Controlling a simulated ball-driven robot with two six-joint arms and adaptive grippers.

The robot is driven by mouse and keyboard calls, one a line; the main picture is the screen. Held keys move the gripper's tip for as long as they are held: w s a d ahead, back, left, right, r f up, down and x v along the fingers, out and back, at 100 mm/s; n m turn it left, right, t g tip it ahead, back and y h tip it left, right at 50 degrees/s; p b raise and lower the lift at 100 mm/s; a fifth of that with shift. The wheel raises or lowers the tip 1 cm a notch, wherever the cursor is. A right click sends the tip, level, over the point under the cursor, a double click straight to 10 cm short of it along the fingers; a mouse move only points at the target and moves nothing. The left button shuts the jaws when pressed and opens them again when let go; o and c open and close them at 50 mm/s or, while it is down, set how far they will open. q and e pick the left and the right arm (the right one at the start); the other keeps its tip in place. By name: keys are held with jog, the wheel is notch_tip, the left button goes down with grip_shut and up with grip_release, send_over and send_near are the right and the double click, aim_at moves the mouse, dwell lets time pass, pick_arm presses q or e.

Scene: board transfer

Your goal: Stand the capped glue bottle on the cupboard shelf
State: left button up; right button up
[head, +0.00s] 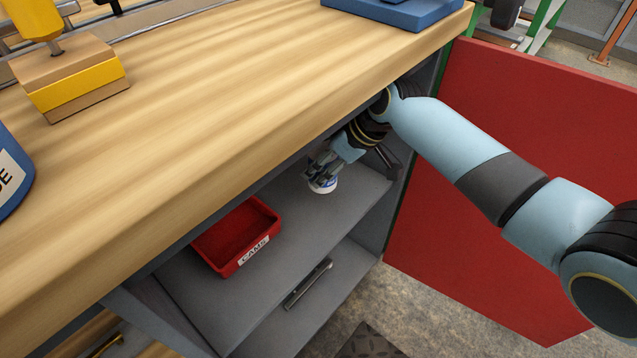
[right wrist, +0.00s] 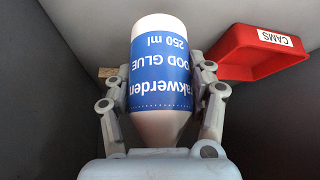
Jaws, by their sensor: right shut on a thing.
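The glue bottle (right wrist: 158,70) is white with a blue wood-glue label. In the right wrist view its label reads upside down, its wide base points away from my wrist and its tapering shoulder lies near my palm; the cap is hidden. My right gripper (right wrist: 162,95) is shut on it, a finger on each side. In the head view the right gripper (head: 325,168) is inside the cupboard under the worktop, with the bottle's lower end (head: 323,187) low over the grey shelf (head: 318,222). I cannot tell whether the base touches the shelf. My left gripper is out of view.
A red bin labelled CAMS (head: 238,238) stands on the shelf left of the bottle. The worktop edge (head: 250,165) overhangs the opening. The red cupboard door (head: 500,130) stands open at right. Shelf in front of the bottle is clear.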

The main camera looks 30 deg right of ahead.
jog(key=shift+w+a+f, duration=0.2)
jog(key=shift+w+a, duration=0.05)
jog(key=shift+w, duration=0.05)
jog(key=shift+f, duration=0.2)
notch_tip(320, 180, down, 4)
jog(key=shift+r+b, duration=0.2)
jog(key=shift+b, duration=0.7)
jog(key=o, duration=1)
jog(key=shift+f, duration=0.15)
jog(key=o, duration=0.4)
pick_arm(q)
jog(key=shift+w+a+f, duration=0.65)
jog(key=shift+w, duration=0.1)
pick_arm(e)
jog(key=shift+o, duration=0.2)
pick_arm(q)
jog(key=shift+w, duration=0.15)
